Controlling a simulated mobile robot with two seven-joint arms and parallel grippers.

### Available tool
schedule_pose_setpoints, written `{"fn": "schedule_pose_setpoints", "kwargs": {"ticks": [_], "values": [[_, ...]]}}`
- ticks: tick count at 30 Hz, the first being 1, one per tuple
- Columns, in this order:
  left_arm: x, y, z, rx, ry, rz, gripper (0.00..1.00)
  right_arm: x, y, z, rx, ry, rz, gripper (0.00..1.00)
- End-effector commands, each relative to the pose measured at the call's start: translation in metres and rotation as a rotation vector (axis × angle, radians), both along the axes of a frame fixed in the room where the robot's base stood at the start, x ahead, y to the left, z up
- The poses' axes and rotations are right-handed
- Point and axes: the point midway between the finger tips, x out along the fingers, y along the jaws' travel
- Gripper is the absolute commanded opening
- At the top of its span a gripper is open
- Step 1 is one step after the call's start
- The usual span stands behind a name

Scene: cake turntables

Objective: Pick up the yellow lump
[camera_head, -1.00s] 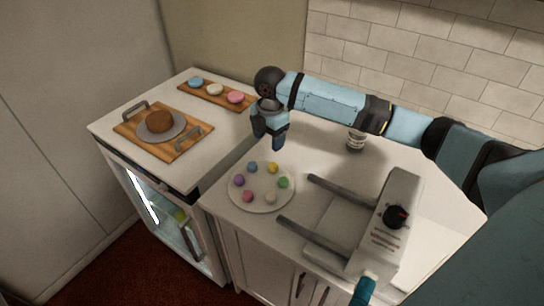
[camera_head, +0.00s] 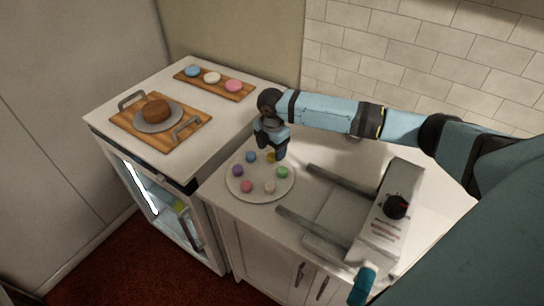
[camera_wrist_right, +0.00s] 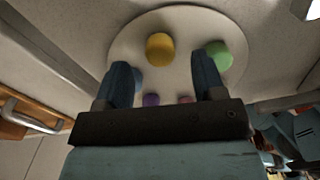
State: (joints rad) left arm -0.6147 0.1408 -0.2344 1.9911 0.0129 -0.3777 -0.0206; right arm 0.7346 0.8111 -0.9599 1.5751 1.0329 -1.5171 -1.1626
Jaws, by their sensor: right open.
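The yellow lump (camera_head: 271,156) is on a round pale plate (camera_head: 238,194) on the counter, partly hidden by my right gripper in the head view. In the right wrist view the yellow lump (camera_wrist_right: 160,49) shows whole, near the plate's edge. My right gripper (camera_head: 273,152) is open and empty, low over the far side of the plate. In the wrist view its two fingers (camera_wrist_right: 163,75) stand apart, with the yellow lump framed between and just beyond their tips. My left gripper is not in view.
A green lump (camera_head: 283,172) sits to the right of the yellow one, a blue lump (camera_head: 251,157) to its left; several others share the plate. A grey machine with two bars (camera_head: 345,225) stands right of it. A cake on a wooden tray (camera_head: 185,112) is at left.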

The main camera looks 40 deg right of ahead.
Motion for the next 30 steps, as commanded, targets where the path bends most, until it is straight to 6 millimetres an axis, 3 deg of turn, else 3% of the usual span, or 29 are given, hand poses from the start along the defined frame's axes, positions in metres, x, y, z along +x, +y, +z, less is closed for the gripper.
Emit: {"fn": "schedule_pose_setpoints", "kwargs": {"ticks": [6, 14, 21, 30], "values": [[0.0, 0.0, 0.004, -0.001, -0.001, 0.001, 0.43, -0.001, 0.0, -0.025, 0.001, 0.0, 0.001, 0.63], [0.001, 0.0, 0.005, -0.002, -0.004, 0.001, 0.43, -0.001, 0.0, -0.028, 0.0, -0.001, 0.001, 0.63], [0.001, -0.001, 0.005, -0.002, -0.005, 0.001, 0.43, -0.001, 0.0, -0.027, 0.0, 0.0, 0.001, 0.11], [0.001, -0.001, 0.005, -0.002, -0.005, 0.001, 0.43, -0.001, 0.0, -0.026, 0.0, -0.001, 0.0, 0.1]]}}
